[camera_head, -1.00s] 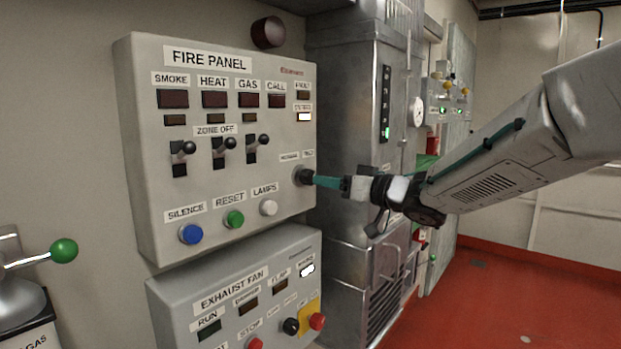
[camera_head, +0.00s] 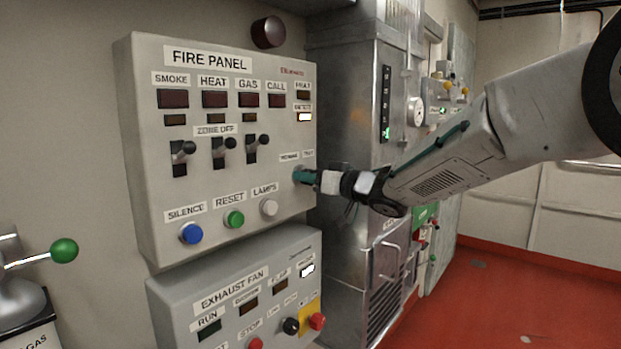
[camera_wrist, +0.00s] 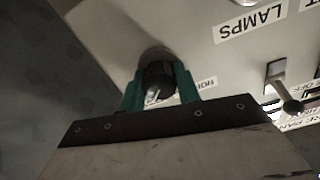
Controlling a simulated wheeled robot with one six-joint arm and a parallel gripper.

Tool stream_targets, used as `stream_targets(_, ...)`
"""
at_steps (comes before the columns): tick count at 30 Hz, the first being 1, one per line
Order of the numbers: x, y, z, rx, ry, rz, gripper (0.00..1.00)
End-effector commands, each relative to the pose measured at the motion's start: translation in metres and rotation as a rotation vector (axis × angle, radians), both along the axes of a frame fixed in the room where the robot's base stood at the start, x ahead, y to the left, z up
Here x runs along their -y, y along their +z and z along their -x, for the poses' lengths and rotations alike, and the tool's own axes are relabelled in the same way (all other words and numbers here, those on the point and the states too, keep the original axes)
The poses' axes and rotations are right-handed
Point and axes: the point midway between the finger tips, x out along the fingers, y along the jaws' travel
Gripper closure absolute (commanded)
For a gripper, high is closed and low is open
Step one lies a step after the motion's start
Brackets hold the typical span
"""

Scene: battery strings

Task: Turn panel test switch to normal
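The fire panel (camera_head: 225,75) is a grey box on the wall. Its dark round test switch sits at the lower right under small labels that seem to read normal and test (camera_head: 296,156). In the head view my gripper (camera_head: 302,176) is at this switch and its green fingers hide it. In the wrist view the switch (camera_wrist: 157,84) stands between the two green fingers of my gripper (camera_wrist: 160,85), one finger on each side. A narrow light gap shows beside the knob, so the fingers look open around it. The knob's exact angle is hard to read.
Zone-off levers (camera_head: 222,150), a blue button (camera_head: 191,234), a green button (camera_head: 234,218) and a white lamps button (camera_head: 268,207) are on the same panel. The exhaust fan panel (camera_head: 230,275) is below. A metal cabinet (camera_head: 350,110) stands close on the right.

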Motion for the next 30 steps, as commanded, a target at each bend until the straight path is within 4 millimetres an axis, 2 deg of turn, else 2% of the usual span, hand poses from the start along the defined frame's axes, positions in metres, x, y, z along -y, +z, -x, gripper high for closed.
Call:
stream_targets(14,0.0005,0.0000,0.0002,0.079,-0.001,0.062,0.90)
stream_targets(30,0.0001,-0.0004,0.0007,0.452,-0.001,0.354,0.90)
